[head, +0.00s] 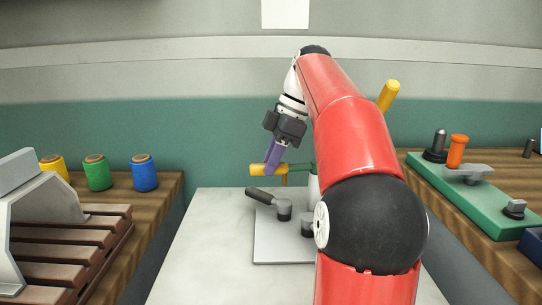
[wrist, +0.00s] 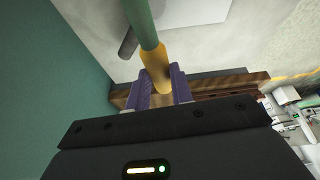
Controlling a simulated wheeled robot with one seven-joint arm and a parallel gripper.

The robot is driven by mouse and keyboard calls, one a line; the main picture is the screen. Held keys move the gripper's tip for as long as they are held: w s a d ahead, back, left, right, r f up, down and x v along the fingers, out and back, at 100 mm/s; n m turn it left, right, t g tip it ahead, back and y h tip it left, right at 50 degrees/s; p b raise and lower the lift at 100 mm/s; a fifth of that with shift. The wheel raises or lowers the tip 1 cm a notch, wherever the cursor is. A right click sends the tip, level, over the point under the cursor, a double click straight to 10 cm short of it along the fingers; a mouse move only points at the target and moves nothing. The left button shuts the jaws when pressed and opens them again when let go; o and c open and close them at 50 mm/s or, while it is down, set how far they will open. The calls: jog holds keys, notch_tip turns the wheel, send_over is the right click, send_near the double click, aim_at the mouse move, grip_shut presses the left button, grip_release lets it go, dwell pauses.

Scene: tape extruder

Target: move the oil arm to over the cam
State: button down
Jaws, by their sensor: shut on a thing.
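The oil arm is a green rod (wrist: 141,22) with a yellow end (head: 258,170). It lies roughly level above the grey plate in the head view, its far side running right toward my arm. My gripper (head: 271,168) has purple fingers and is shut on the yellow end. In the wrist view the yellow end (wrist: 154,60) sits between the two fingers of my gripper (wrist: 157,84). A dark lever (head: 267,197) and a short grey post (head: 284,208) stand on the plate below. I cannot tell which part is the cam; my arm hides part of the machine.
The grey plate (head: 270,250) lies on a pale table (head: 196,240). Spools in yellow, green (head: 97,173) and blue stand on the left bench. A green board (head: 440,190) with fittings is on the right bench. A yellow handle (head: 388,96) sticks up behind my arm.

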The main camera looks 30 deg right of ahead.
jog(key=shift+s+a+n, duration=0.1)
jog(key=shift+s+n, duration=0.2)
jog(key=shift+s, duration=0.05)
dwell(0.3)
jog(key=c, duration=1.2)
grip_release()
jog(key=shift+w, duration=0.1)
